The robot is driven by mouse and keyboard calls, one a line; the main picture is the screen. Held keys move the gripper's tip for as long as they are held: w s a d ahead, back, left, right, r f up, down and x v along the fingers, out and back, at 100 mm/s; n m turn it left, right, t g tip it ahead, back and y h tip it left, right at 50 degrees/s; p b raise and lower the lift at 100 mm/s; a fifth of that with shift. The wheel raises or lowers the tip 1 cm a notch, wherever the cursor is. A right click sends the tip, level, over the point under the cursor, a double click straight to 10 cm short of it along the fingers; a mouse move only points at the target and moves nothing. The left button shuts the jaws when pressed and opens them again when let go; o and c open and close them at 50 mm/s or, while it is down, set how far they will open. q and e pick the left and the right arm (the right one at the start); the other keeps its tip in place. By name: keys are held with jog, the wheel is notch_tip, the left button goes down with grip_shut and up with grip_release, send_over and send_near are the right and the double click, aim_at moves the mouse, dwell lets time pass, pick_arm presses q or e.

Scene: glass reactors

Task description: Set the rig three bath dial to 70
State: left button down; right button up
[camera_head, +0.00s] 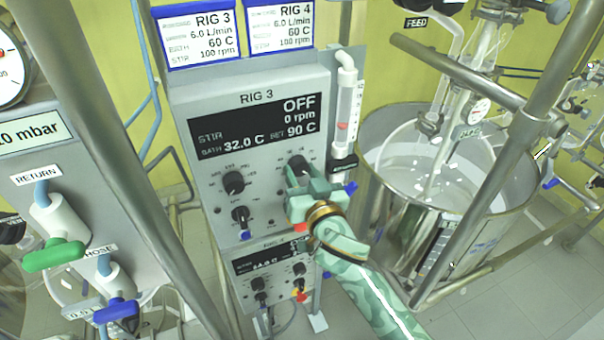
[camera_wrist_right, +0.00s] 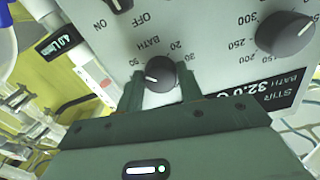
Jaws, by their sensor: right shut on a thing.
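The rig 3 panel (camera_head: 258,98) is a grey box with a dark display (camera_head: 255,127). It reads OFF, 0 rpm, BATH 32.0 C, SET 90 C. The bath dial (camera_head: 298,162) is a black knob at the panel's right; it also shows in the right wrist view (camera_wrist_right: 158,73) under the word BATH, its white mark toward the left there. My right gripper (camera_head: 300,177) is shut on this dial, one finger on each side, as the right wrist view shows (camera_wrist_right: 161,88). My left gripper is out of view.
Other knobs (camera_head: 233,182) sit left of the bath dial. A flowmeter tube (camera_head: 346,115) stands close on the right. A rig 4 panel (camera_head: 272,262) is below. A steel bath vessel (camera_head: 408,215) and slanted metal poles (camera_head: 500,165) stand to the right.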

jog(key=n+p, duration=0.1)
jog(key=n, duration=0.3)
jog(key=shift+d, duration=0.1)
jog(key=n, duration=0.3)
jog(key=shift+n, duration=0.3)
jog(key=n+p, duration=0.1)
jog(key=n, duration=0.3)
jog(key=shift+w+d+n, duration=0.1)
jog(key=shift+d+n, duration=0.05)
jog(key=shift+n, duration=0.15)
jog(key=shift+n+y+p, duration=0.35)
jog(key=shift+n+y, duration=0.05)
jog(key=shift+n, duration=1.1)
jog(key=o, duration=1)
